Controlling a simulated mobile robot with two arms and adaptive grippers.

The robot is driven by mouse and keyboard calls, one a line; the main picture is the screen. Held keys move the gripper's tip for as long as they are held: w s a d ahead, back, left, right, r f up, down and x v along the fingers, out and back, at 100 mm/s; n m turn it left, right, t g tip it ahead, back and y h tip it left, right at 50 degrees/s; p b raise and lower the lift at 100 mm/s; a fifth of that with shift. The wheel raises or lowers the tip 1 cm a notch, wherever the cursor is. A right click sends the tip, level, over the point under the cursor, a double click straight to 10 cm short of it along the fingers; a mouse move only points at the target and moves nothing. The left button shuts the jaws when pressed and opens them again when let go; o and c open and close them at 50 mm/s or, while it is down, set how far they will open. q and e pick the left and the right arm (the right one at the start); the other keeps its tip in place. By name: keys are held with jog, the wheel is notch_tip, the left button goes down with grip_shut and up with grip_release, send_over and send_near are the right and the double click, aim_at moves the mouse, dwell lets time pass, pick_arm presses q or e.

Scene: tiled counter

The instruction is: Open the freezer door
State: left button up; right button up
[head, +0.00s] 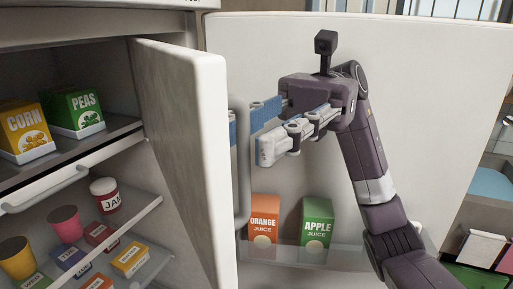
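The white inner door (185,150), which looks like the freezer door, stands ajar, its free edge towards me. A vertical bar handle (240,205) runs along its outer face, on the right. My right gripper (255,132) is at the upper part of this handle. Its fingers are spread apart, with blue pads. The far finger reaches past the bar and appears to pass behind it, with a blue pad showing on the left. The near finger is on the right side of the bar. I cannot tell whether either touches it. My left gripper is not in view.
Shelves at left hold a corn box (23,132), a peas box (73,110), a jam jar (105,195), cups and small packs. A large open outer door (430,110) stands behind my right arm, with orange juice (264,219) and apple juice (317,221) cartons in its rack.

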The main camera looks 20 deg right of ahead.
notch_tip(320, 180, up, 8)
jog(key=shift+c, duration=0.2)
